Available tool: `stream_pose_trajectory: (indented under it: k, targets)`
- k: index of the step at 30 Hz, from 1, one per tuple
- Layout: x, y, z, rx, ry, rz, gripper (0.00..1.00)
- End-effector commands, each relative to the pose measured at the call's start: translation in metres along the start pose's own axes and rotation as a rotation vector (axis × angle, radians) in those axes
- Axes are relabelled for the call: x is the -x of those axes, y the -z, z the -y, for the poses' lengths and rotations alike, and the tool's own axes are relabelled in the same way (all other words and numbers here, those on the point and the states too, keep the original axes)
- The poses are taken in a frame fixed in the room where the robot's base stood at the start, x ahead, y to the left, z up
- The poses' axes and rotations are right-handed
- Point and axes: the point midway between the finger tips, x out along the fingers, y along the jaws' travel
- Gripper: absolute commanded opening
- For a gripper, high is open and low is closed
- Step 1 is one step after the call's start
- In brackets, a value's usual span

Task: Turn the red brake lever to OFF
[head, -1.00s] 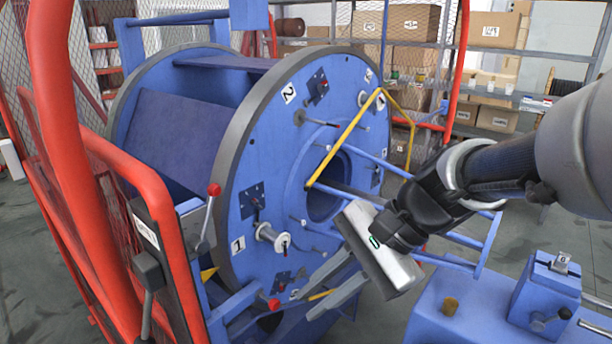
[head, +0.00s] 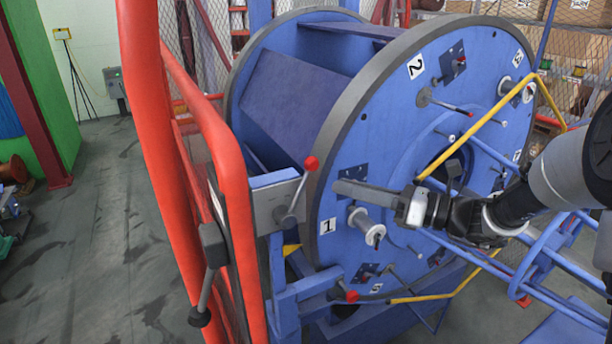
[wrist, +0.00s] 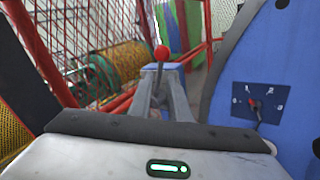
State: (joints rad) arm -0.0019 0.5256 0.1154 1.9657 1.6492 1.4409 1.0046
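A lever with a red ball knob (head: 311,163) stands on a grey bracket on the frame, left of the big blue disc. Its grey rod leans up and to the right. My gripper (head: 340,187) is right of the lever in the head view, in front of the disc, with its fingers pointing left at it. In the wrist view the red knob (wrist: 161,53) shows straight ahead, beyond and between the fingertips (wrist: 162,75). The fingers are apart with nothing held. They look separate from the lever. No OFF marking is readable.
A red guard rail (head: 232,200) stands close left of the lever, with a black-handled lever (head: 202,300) below. A second red knob (head: 351,297) sits low by the disc. A spool pin (head: 366,226) and yellow bar (head: 490,125) stick out near my arm. Floor left is open.

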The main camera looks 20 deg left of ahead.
Motion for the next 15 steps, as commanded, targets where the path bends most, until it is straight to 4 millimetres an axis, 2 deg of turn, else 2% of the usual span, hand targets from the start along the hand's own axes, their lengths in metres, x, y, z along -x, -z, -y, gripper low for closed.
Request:
stream_pose_trajectory:
  k: [3,9,15]
  targets:
    - [-0.029,0.000,-0.001,0.001,-0.004,-0.002,0.17]
    - [-0.069,0.000,-0.001,0.001,-0.002,-0.002,0.17]
    - [-0.093,0.000,0.000,0.002,-0.001,-0.002,0.17]
